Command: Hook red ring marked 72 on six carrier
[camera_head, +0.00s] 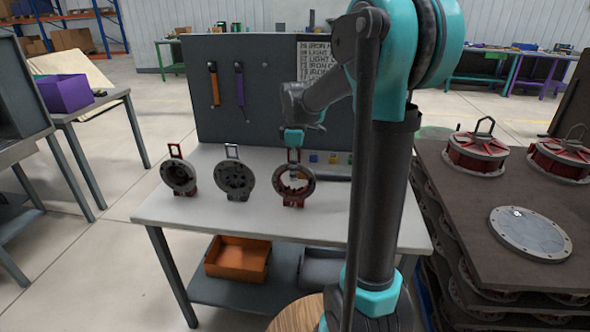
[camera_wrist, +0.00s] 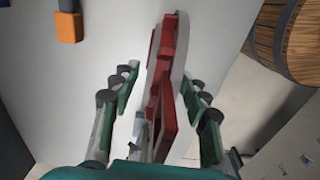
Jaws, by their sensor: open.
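A ring with a red frame and grey rim (camera_head: 278,188) stands upright at the right of three flanged parts on the grey table. My gripper (camera_head: 294,172) points down over its top. In the wrist view my gripper (camera_wrist: 160,85) is open, with a green-padded finger on each side of the red ring (camera_wrist: 165,105) and visible gaps between. A part with a red handle (camera_head: 179,177) stands at the left, and a grey one (camera_head: 235,179) in the middle. No number is readable on any of them. I cannot make out a six carrier.
A dark pegboard (camera_head: 222,120) with hanging tools and a text sheet (camera_head: 312,60) stands behind the table (camera_head: 215,220). Small coloured blocks (camera_head: 333,158) lie near its back edge. An orange bin (camera_head: 237,258) is on the lower shelf. A brown stack (camera_head: 450,195) with red-sided parts stands at right.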

